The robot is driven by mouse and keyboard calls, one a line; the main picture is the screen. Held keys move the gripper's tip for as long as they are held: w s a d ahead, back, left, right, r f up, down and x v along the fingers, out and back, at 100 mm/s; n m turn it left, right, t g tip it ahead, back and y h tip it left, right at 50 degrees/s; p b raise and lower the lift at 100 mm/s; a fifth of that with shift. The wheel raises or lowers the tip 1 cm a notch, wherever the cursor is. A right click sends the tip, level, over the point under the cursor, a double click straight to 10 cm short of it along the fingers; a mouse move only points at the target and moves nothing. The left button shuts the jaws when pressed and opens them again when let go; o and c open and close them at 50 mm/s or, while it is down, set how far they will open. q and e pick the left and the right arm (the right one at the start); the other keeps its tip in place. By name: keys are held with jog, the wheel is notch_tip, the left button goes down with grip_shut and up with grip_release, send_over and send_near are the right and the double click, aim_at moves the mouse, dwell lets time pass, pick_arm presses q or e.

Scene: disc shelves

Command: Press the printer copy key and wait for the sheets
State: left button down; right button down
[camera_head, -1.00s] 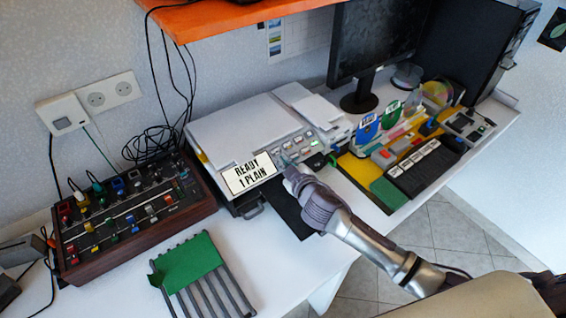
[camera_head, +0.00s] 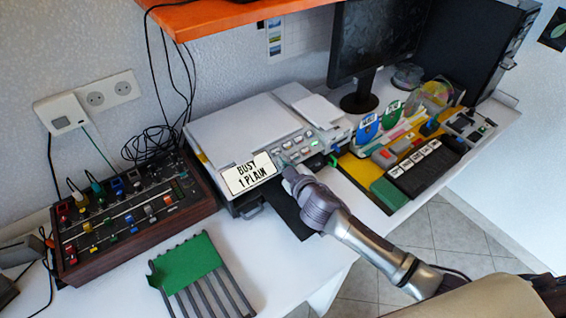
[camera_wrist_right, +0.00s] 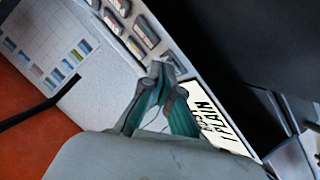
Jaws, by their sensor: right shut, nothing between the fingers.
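The white printer (camera_head: 240,128) stands on the desk against the wall. Its display (camera_head: 250,173) reads "BUSY 1 PLAIN"; the display also shows upside down in the right wrist view (camera_wrist_right: 215,122). A row of keys (camera_head: 300,145) runs along its front panel, and several show in the wrist view (camera_wrist_right: 128,22). My right gripper (camera_head: 286,164) is at the front panel, just right of the display. In the wrist view my right gripper's fingertips (camera_wrist_right: 160,72) are together and empty, close to the panel; contact with a key cannot be told. My left gripper is out of view.
A mixer panel with knobs (camera_head: 130,212) stands left of the printer. A green sheet (camera_head: 186,262) lies on a grey rack in front. An organizer with discs (camera_head: 400,150) is to the right, below the monitor (camera_head: 375,40). An orange shelf (camera_head: 220,20) hangs above.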

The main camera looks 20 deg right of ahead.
jog(key=shift+r, duration=0.1)
jog(key=shift+s+d+r+p, duration=0.1)
jog(key=shift+s+r+p, duration=0.3)
jog(key=shift+r+p, duration=0.35)
jog(key=shift+f, duration=0.1)
